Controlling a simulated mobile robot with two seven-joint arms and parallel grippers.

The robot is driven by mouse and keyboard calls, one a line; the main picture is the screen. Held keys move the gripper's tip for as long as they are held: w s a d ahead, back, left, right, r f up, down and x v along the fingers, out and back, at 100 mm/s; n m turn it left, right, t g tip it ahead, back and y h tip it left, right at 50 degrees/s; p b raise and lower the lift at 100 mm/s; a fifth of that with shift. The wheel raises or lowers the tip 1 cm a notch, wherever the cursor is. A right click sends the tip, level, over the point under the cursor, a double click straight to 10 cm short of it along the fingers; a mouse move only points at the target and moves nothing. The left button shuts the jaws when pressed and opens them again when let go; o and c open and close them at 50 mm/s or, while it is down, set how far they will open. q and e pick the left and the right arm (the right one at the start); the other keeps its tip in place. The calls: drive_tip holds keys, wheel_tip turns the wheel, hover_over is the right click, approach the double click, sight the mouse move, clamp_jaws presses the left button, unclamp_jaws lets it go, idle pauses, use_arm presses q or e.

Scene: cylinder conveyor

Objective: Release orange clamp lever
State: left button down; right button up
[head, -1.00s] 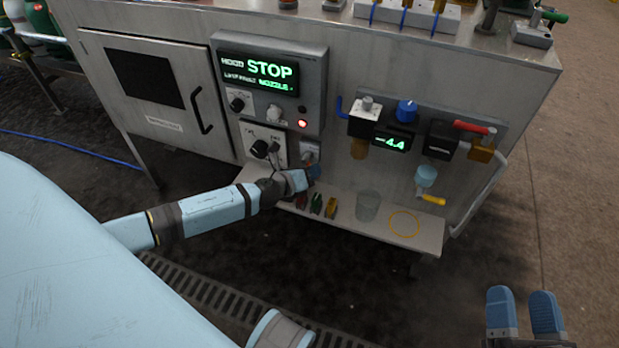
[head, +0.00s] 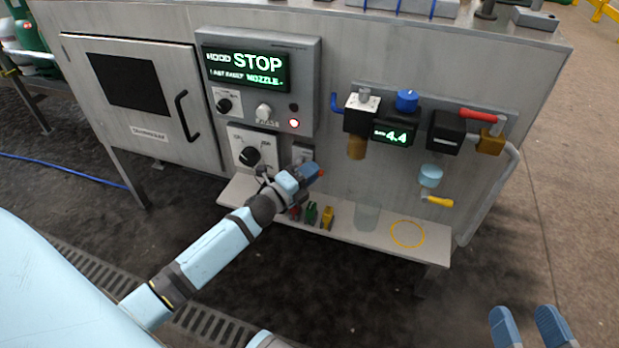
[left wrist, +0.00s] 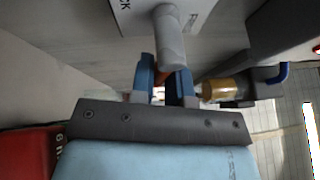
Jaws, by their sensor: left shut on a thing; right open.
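My left gripper (head: 312,170) is at the front of the machine, below the STOP panel and above the shelf. In the left wrist view its blue fingers (left wrist: 166,76) are shut, with a small part of the orange clamp lever (left wrist: 160,77) showing between them. In the head view only a tiny orange bit of the lever (head: 322,172) shows at the fingertips; the rest is hidden by the gripper. A grey cylindrical part (left wrist: 169,38) stands just past the fingers. My right gripper (head: 529,326) is open and empty at the bottom right, away from the machine.
The control panel (head: 306,70) reads STOP, with a lit lamp below. A shelf (head: 385,232) holds small red, green and yellow pieces (head: 327,216), a clear cup (head: 367,217) and a yellow ring (head: 407,234). A regulator block (head: 362,113) is to the right.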

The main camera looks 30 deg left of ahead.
use_arm(q)
drive_tip(key=shift+r+n, duration=0.15)
drive_tip(key=shift+n, duration=0.25)
use_arm(e)
drive_tip(key=shift+w, duration=0.1)
drive_tip(key=shift+w+r, duration=0.1)
drive_tip(key=shift+r, duration=0.1)
use_arm(q)
drive_tip(key=c, duration=1.1)
unclamp_jaws()
use_arm(e)
drive_tip(key=shift+f, duration=0.1)
use_arm(q)
drive_tip(key=p+v, duration=0.3)
drive_tip(key=v, duration=1)
drive_tip(key=shift+s+f+t, duration=0.25)
drive_tip(key=shift+s+t, duration=0.05)
drive_tip(key=shift+s, duration=0.1)
use_arm(e)
drive_tip(key=shift+s+a+f+m+g, duration=0.2)
drive_tip(key=shift+s+a+m+g, duration=0.1)
drive_tip(key=shift+s+m, duration=0.25)
drive_tip(key=shift+s+a+f+m+g, duration=0.2)
drive_tip(key=shift+s+a+m, duration=0.05)
drive_tip(key=shift+s+m, duration=0.25)
